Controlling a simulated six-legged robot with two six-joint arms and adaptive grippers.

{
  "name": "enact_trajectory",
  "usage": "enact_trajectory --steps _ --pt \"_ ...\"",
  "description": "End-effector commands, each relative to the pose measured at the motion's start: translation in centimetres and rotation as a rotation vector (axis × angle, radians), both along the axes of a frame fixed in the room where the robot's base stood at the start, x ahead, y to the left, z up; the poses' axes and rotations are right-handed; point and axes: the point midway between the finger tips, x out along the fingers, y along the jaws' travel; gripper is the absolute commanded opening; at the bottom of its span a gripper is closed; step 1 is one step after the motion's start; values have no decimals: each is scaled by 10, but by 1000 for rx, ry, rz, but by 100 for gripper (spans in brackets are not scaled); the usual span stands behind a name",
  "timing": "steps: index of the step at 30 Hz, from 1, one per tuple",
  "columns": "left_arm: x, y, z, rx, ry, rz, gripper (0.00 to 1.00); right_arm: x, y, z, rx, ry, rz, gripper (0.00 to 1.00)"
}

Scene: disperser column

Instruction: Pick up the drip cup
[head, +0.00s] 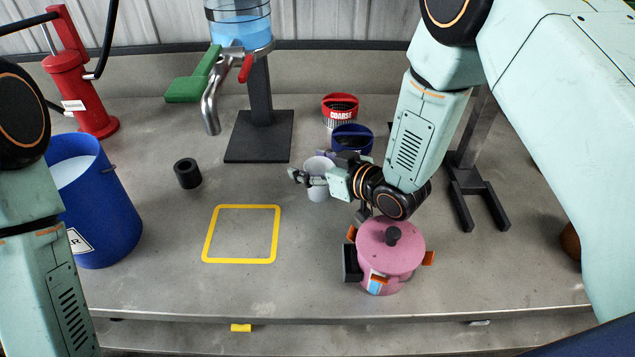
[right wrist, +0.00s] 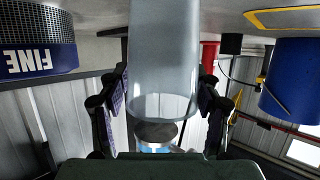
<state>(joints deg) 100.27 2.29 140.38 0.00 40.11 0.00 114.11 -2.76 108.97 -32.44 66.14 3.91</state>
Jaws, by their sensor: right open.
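The drip cup (head: 318,189), a pale translucent cylinder, stands upright on the bench, right of the yellow square outline. My right gripper (head: 309,176) reaches it from the right and partly hides its upper body. In the right wrist view the drip cup (right wrist: 164,50) lies between the two fingers of my right gripper (right wrist: 162,95). Small gaps show on both sides, so the fingers are open around it. My left arm shows at the left edge, but its gripper is out of view.
The red COARSE (head: 340,109) and blue FINE (head: 351,138) sieves stand behind the cup. A pink lidded pot (head: 392,246) is below my right forearm. A blue bucket (head: 103,210), black cylinder (head: 187,173) and column tap (head: 210,105) stand left. The yellow outline (head: 207,235) is empty.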

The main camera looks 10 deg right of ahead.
Motion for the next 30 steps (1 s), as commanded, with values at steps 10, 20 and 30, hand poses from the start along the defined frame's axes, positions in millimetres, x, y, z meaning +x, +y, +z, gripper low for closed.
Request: enact_trajectory --steps 10,20,30 --pt "0 0 -2 0 0 0 0 12 11 -5 1 1 0 64" --pt "0 0 -2 0 0 0 0 12 11 -5 1 0 0 41" --pt "0 0 -2 0 0 0 0 12 11 -5 1 -1 0 18"
